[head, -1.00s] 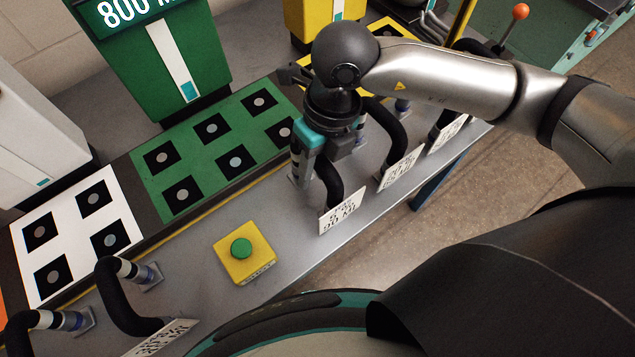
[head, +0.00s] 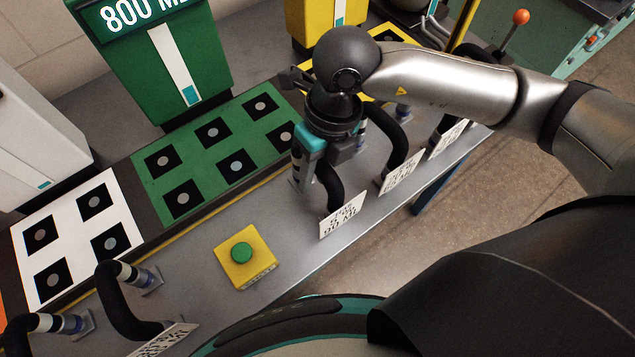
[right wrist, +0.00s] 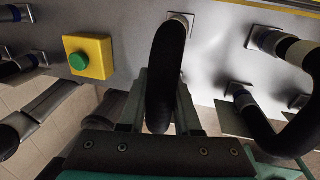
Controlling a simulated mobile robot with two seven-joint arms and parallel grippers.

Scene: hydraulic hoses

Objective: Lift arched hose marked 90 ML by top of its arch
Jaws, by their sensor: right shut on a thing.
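The black arched hose (head: 331,186) with a white card marked 90 ML (head: 342,213) is near the front edge of the bench. My right gripper (head: 322,156) is over the top of its arch and covers much of it. In the right wrist view the dark hose (right wrist: 165,75) runs between the two fingers of my right gripper (right wrist: 163,95), which is shut on it. I cannot tell whether its ends touch the bench. My left gripper is not in view.
Similar arched hoses with cards stand to the right (head: 391,130) and at the lower left (head: 112,297). A yellow box with a green button (head: 242,252) is left of the gripped hose. A green plate with black squares (head: 215,152) lies behind.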

